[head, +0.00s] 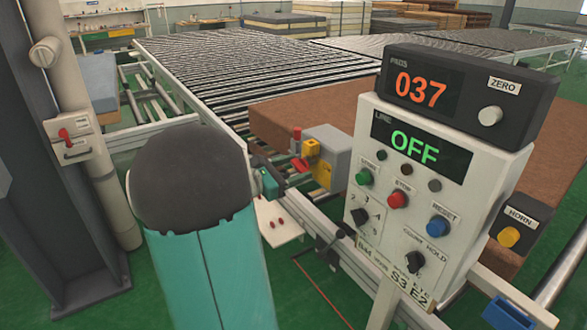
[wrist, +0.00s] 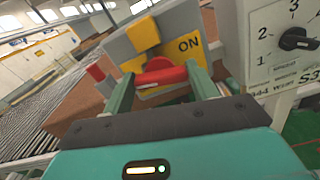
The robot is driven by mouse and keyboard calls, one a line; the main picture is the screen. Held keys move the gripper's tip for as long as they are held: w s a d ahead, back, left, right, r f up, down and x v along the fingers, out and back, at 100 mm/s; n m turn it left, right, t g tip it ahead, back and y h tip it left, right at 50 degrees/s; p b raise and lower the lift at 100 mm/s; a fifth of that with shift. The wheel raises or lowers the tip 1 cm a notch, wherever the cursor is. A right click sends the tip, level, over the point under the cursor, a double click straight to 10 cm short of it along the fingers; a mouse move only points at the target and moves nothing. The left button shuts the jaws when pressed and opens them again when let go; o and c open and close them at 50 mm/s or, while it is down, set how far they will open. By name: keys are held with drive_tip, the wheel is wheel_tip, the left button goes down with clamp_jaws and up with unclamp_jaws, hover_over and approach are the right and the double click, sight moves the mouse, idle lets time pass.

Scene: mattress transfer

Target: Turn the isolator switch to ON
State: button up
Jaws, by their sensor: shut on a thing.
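The isolator switch is a grey box (head: 335,150) with a yellow plate and a red handle (head: 299,163), left of the control panel. In the wrist view the red handle (wrist: 160,74) lies roughly crosswise between the two fingers of my gripper (wrist: 160,79), which is shut on it. The yellow plate (wrist: 185,28) shows the word ON to the right of the handle. In the head view my gripper (head: 284,172) reaches the switch's left side, partly hidden behind my arm.
A white control panel (head: 368,145) with buttons and knobs stands right of the switch; its display (head: 415,148) reads OFF. A box on top shows 037 (head: 420,88). A brown mattress (head: 320,108) and a roller conveyor (head: 200,60) lie behind. A grey post stands at left.

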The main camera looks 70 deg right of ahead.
drive_tip(key=m, duration=0.3)
drive_tip(key=shift+m, duration=0.3)
drive_tip(key=m, duration=0.4)
drive_tip(key=shift+a+m, duration=0.1)
drive_tip(key=shift+m, duration=0.2)
drive_tip(key=m, duration=0.4)
drive_tip(key=shift+f, duration=0.1)
drive_tip(key=shift+m, duration=1.7)
drive_tip(key=o, duration=1)
drive_tip(key=shift+a, duration=0.1)
drive_tip(key=v, duration=1.3)
drive_tip(key=shift+w+a, duration=0.2)
drive_tip(key=shift+w, duration=0.05)
